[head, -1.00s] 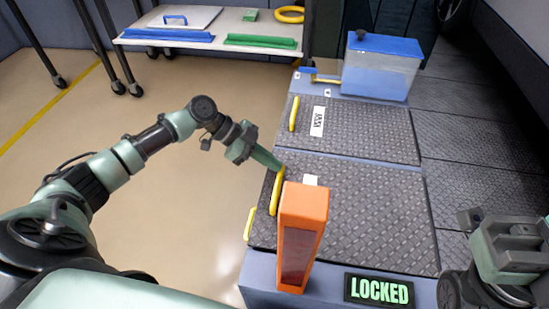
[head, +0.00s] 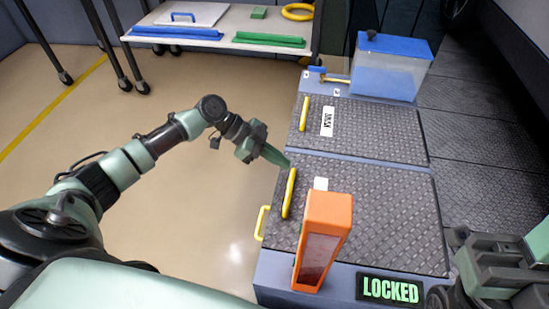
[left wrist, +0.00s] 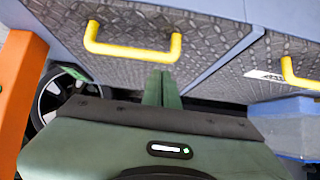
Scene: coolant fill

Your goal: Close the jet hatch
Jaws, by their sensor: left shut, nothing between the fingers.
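Two dark tread-plate hatches lie flat and closed on the grey-blue cabinet. The far hatch (head: 376,133) carries a white label and a yellow handle (head: 304,113). The near hatch (head: 390,215), its white label mostly hidden by an orange post, has a yellow handle (head: 289,193); this is likely the jet hatch. My left gripper (head: 286,162) is shut and empty, its tips close by the far end of that handle; contact is unclear. In the left wrist view the shut fingers (left wrist: 160,90) point towards a yellow handle (left wrist: 130,51). My right gripper (head: 490,268) is partly in view at lower right.
The orange post (head: 325,225) stands at the near hatch's front edge. A green-lit LOCKED sign (head: 390,290) is on the cabinet front. A blue-lidded tank (head: 388,75) stands beyond the far hatch. A trolley (head: 225,25) is at the back. Open floor lies left.

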